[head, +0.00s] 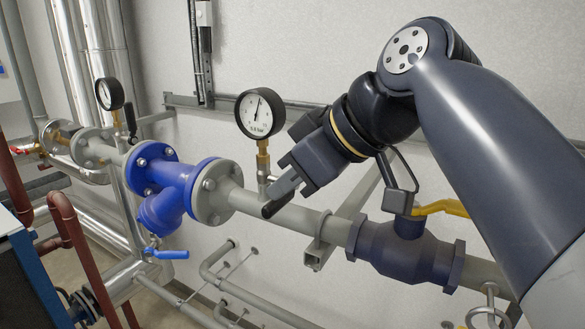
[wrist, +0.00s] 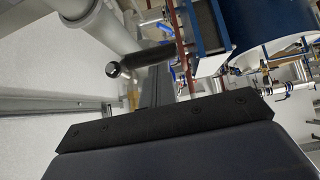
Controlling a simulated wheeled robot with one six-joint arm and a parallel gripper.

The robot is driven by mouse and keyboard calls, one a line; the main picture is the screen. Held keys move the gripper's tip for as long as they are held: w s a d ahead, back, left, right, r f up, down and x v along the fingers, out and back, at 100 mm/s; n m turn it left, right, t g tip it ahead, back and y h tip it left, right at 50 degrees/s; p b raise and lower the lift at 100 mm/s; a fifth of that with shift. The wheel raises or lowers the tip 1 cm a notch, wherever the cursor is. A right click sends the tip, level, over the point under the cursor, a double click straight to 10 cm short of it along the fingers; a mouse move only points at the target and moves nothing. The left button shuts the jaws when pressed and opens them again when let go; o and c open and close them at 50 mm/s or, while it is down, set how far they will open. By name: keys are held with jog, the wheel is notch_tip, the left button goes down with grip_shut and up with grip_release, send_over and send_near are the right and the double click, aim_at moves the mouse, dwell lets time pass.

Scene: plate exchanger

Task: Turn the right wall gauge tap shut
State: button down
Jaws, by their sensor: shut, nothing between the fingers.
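The right wall gauge (head: 260,113) is a round white dial with a black rim, on a brass stem above the grey pipe. Its tap sits on the thin grey riser (head: 262,165) below the brass. A black rod that looks like the tap handle (head: 270,209) sticks out beside the riser, partly hidden by my gripper. In the wrist view the black handle (wrist: 145,58) lies beyond the finger edge, its round end at left. My gripper (head: 284,187) is shut and empty, right beside the handle; I cannot tell whether they touch.
A blue flanged strainer (head: 165,190) is left of the gauge. A dark valve (head: 408,250) with a yellow lever (head: 442,208) is to the right under my arm. The left gauge (head: 109,94) is farther back. The wall is close behind.

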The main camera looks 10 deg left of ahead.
jog(key=r+p+v, duration=0.1)
jog(key=v, duration=0.5)
jog(key=w+a+r+p+v, duration=0.1)
jog(key=p+v, duration=0.1)
jog(key=v, duration=0.4)
jog(key=shift+s+r, duration=0.15)
jog(key=shift+r, duration=0.1)
jog(key=shift+a, duration=0.1)
jog(key=d+f+b+x, duration=0.1)
jog(key=x, duration=0.5)
jog(key=s+f+b+x, duration=0.1)
jog(key=b+x, duration=0.1)
jog(key=x, duration=0.5)
jog(key=shift+d, duration=0.35)
